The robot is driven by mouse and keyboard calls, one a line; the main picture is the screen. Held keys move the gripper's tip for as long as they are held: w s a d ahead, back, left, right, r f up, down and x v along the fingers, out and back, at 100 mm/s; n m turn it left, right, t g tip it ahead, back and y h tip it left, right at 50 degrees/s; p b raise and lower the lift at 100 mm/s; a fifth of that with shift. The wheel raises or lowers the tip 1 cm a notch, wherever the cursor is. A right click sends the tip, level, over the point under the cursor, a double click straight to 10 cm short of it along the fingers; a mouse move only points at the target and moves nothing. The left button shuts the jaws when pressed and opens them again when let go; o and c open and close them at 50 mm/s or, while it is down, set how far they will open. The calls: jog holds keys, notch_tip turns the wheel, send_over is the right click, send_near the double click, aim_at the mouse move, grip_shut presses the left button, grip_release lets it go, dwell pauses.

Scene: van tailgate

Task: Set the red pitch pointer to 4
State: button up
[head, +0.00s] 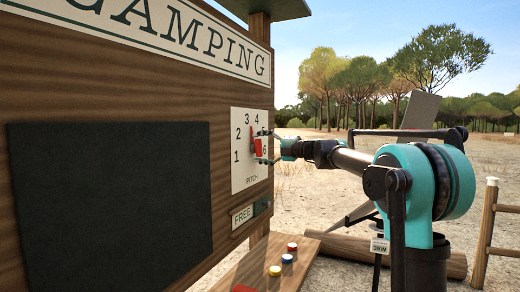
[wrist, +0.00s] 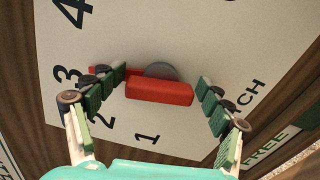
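The red pitch pointer (head: 252,136) is on the white dial panel (head: 240,178) marked PITCH. In the wrist view it has a raised red handle block (wrist: 160,91) in front of a grey round hub (wrist: 160,71). Its thin red arm reaches left, toward the 3 (wrist: 66,76). The 4 (wrist: 74,11) lies beyond the 3, at upper left. My gripper (head: 262,146) is at the dial. In the wrist view its fingers (wrist: 162,86) are spread at either end of the handle block. The left finger is very close; I cannot tell whether it touches. A small gap shows at the right finger.
A dark panel (head: 110,205) fills the board's left. A FREE sign (head: 243,216) sits under the dial. A shelf with red (head: 292,247), blue (head: 287,258) and yellow (head: 275,271) topped pegs is below. A log (head: 330,245) and wooden fence (head: 487,225) stand right.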

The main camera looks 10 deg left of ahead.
jog(key=shift+d, duration=0.15)
jog(key=v, duration=1.2)
jog(key=shift+c, duration=0.2)
